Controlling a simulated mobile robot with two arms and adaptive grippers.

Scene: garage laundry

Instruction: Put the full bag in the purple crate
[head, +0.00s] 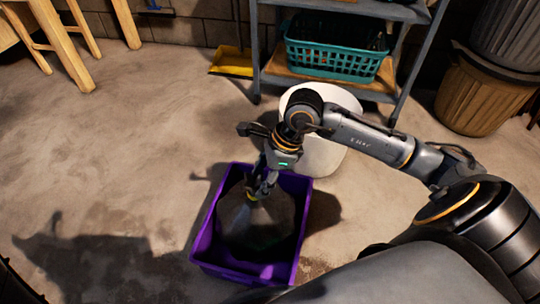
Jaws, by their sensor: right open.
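The purple crate (203,243) stands on the concrete floor, below the middle of the head view. A dark, rounded bag (262,228) lies inside it, and most of the crate's floor is hidden under it. My right gripper (258,192) points down over the crate's far half, with its open fingers at the top of the bag. I cannot tell whether the fingers touch the bag. My left gripper is not in view.
A white bin (322,155) stands just behind the crate, partly hidden by my right arm. A shelf unit with a teal basket (336,57) is at the back. A yellow dustpan (231,61) and a brown bin (478,95) are nearby. The floor to the left is clear.

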